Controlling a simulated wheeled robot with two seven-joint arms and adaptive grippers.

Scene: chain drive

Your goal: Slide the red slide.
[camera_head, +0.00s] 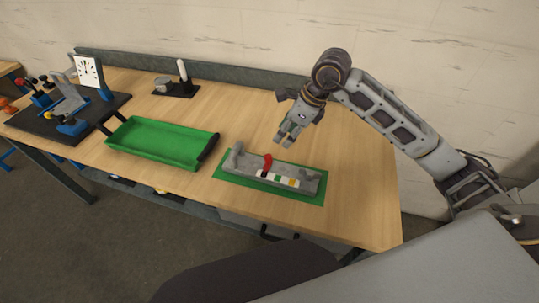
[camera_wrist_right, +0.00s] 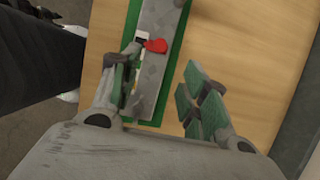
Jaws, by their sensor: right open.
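The red slide (camera_head: 268,162) is a small red handle on a grey block (camera_head: 307,185) that lies on a green mat (camera_head: 229,182). Coloured patches, white, green and yellow, run along the block's front to the right of the handle. In the right wrist view the red handle (camera_wrist_right: 155,46) shows between and beyond the fingers. My right gripper (camera_head: 285,140) is open and empty, above the table behind the block in the head view. Its fingers (camera_wrist_right: 157,88) stand apart, and the left finger overlaps the block in that picture. My left gripper is not in view.
A green tray (camera_head: 160,141) with dark handles lies left of the mat. A black base with a pale peg (camera_head: 182,71) stands at the back. A dark board with blue fixtures (camera_head: 70,126) is at the left. The tabletop right of the mat is clear.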

